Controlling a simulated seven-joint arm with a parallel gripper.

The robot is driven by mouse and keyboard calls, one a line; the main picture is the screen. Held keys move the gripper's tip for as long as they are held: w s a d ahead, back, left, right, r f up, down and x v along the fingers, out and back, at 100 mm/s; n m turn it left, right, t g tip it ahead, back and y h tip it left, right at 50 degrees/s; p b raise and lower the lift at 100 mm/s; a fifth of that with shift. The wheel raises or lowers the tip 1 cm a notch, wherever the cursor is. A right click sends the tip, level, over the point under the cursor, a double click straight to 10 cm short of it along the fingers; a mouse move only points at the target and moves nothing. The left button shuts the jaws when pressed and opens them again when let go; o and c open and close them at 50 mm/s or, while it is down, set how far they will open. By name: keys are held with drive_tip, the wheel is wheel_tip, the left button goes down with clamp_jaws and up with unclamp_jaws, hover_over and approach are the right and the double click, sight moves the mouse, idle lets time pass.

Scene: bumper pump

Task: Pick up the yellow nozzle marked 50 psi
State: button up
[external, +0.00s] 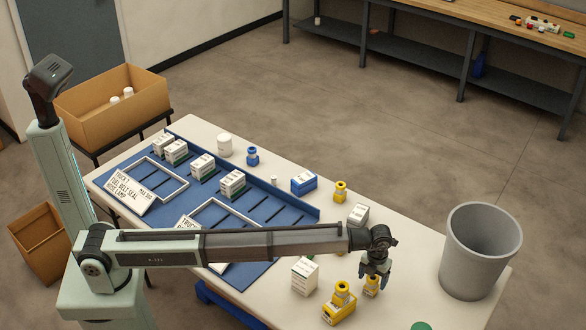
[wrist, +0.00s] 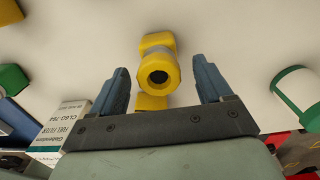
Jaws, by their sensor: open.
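A yellow nozzle (external: 371,286) with a dark ring opening stands on the white table directly below my gripper (external: 373,280). In the wrist view the nozzle (wrist: 158,72) lies between the two blue-grey fingers of my gripper (wrist: 160,80), with a gap on either side. My gripper is open and holds nothing. A second yellow nozzle (external: 342,289) sits on or against a yellow box (external: 338,311) just to the left. A third yellow nozzle (external: 341,190) stands farther back. No psi marking is readable on any of them.
A white box (external: 305,275) stands left of my gripper, another (external: 357,214) behind it. A grey bin (external: 480,260) is to the right. A blue mat (external: 215,185) with several boxes covers the table's left. A green round thing (external: 421,326) is at the front edge.

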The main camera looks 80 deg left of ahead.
sight(371, 286)
drive_tip(key=shift+a+f, duration=0.15)
drive_tip(key=shift+f, duration=2.5)
drive_tip(key=shift+c, duration=0.4)
drive_tip(key=c, duration=1.1)
drive_tip(key=shift+c, duration=0.2)
